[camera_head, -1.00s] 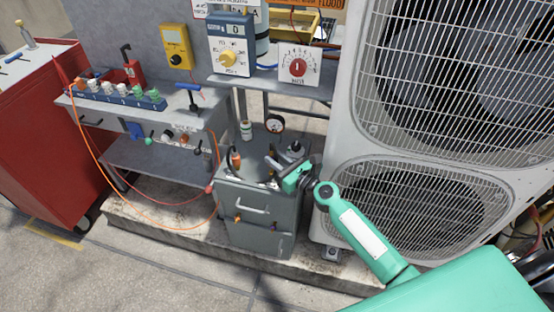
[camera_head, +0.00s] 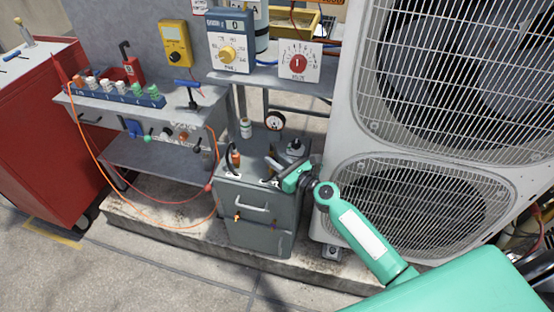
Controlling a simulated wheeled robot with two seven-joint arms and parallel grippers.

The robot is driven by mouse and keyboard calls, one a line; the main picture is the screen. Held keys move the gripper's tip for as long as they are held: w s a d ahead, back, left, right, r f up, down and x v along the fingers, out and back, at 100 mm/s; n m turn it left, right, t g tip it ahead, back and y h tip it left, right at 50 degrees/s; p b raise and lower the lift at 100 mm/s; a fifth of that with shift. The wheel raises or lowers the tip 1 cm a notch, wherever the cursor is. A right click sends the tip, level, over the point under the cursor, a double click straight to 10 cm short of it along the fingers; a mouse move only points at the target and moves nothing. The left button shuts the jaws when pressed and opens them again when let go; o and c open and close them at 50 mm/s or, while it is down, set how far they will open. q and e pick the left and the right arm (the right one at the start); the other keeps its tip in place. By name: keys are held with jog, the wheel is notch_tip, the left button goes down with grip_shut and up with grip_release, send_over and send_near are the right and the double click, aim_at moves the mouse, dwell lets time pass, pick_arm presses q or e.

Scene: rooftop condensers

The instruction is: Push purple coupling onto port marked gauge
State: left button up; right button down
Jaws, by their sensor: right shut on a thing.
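My right gripper (camera_head: 275,172) is over the top of a grey cabinet (camera_head: 262,205), near its right side. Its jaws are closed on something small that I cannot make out. A small purple spot (camera_head: 273,225) shows on the cabinet's front, beside an orange one (camera_head: 237,217). I cannot tell whether the purple spot is the coupling. The port marked gauge cannot be picked out, as the labels on the cabinet top are too small to read and the gripper covers part of it. My left gripper is out of view.
A black fitting (camera_head: 295,147) and an orange-capped fitting (camera_head: 236,158) stand on the cabinet top. A large condenser unit (camera_head: 335,150) rises close on the right. A shelf (camera_head: 262,85) with meters is above. An orange hose (camera_head: 135,212) loops at left.

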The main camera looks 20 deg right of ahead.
jog(key=shift+f+b, duration=1.3)
jog(key=shift+f, duration=0.1)
dwell(1.5)
jog(key=c, duration=1.1)
grip_release()
jog(key=shift+c, duration=0.2)
jog(key=shift+r, duration=0.1)
notch_tip(320, 180, up, 7)
jog(key=p, duration=0.7)
jog(key=shift+r+p, duration=0.2)
jog(key=shift+p, duration=0.2)
